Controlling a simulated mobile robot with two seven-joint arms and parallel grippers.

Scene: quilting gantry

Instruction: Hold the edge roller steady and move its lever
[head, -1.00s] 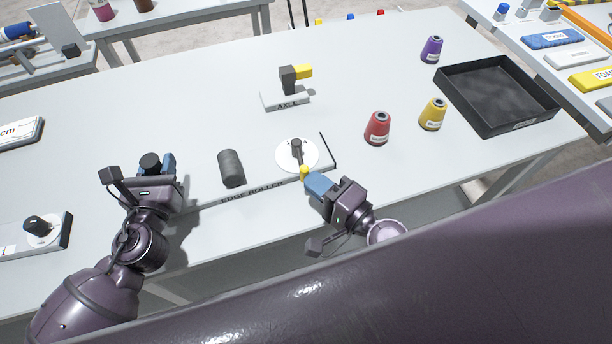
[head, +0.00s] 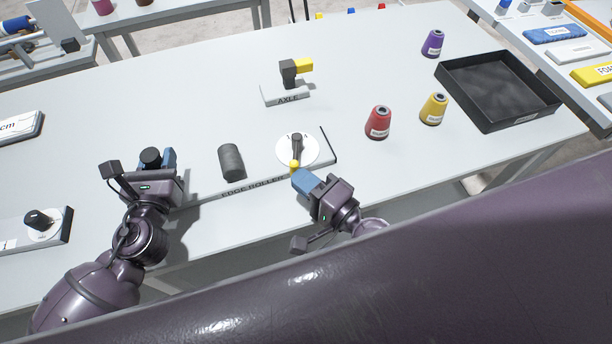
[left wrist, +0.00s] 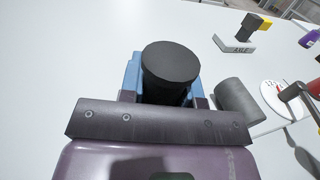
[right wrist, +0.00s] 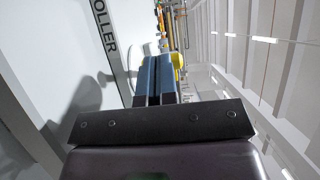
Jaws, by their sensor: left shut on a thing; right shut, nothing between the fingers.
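The edge roller has a pale base plate (head: 262,184) with a dark grey cylinder (head: 231,162) and a white round dial (head: 283,150). Its dark lever (head: 296,146) points toward the near edge and ends in a yellow knob (head: 294,167). My left gripper (head: 151,163) is shut on a black upright post (left wrist: 172,64) at the roller's left end. My right gripper (head: 301,177) is shut and empty. Its blue fingertips (right wrist: 155,75) are right beside the yellow knob; whether they touch it is unclear. The dial marks are mostly too small to read.
Behind the roller stands a block labelled AXLE (head: 287,93). To the right are a red spool (head: 378,122), a yellow spool (head: 433,109), a purple spool (head: 432,44) and a black tray (head: 470,108). A knob unit (head: 40,224) sits at the near left.

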